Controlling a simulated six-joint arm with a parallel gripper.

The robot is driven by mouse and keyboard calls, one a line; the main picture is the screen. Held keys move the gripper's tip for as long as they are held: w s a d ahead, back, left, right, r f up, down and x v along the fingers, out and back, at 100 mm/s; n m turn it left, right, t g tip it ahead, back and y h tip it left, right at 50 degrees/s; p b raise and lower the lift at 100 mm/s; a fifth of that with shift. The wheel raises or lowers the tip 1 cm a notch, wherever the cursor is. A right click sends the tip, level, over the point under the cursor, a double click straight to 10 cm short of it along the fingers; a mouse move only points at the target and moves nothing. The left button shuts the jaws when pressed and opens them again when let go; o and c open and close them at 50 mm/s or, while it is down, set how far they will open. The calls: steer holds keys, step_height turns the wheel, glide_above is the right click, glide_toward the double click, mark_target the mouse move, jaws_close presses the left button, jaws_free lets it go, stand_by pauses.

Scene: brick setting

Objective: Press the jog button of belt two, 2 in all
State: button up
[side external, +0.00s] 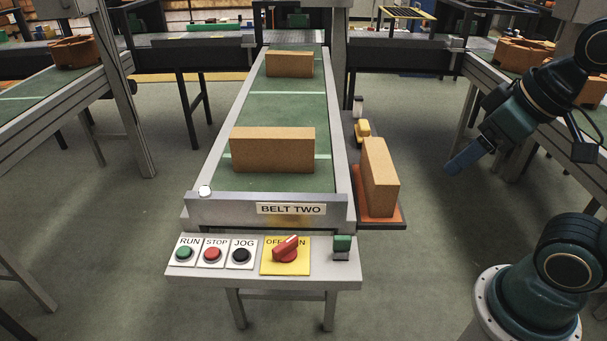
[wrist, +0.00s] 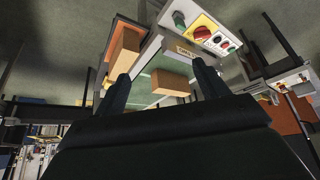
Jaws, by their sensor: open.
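The jog button (side external: 240,256) is a black round button on a white plate marked JOG, on the panel at the front of belt two (side external: 290,105). It stands between the red stop button (side external: 212,255) and the yellow plate of the red OFF/ON switch (side external: 286,250). It also shows small in the wrist view (wrist: 217,41). My gripper (side external: 462,160) hangs in the air to the right of belt two, well apart from the panel. In the wrist view its two fingers (wrist: 161,72) are spread with nothing held between them.
Two tan bricks (side external: 272,150) (side external: 289,64) sit on belt two. Another brick (side external: 380,178) stands on an orange tray (side external: 360,212) right of the belt. A green run button (side external: 184,253) and a green block (side external: 342,243) are on the panel. The space before the panel looks clear.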

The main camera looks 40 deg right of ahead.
jaws_close()
stand_by(1.4)
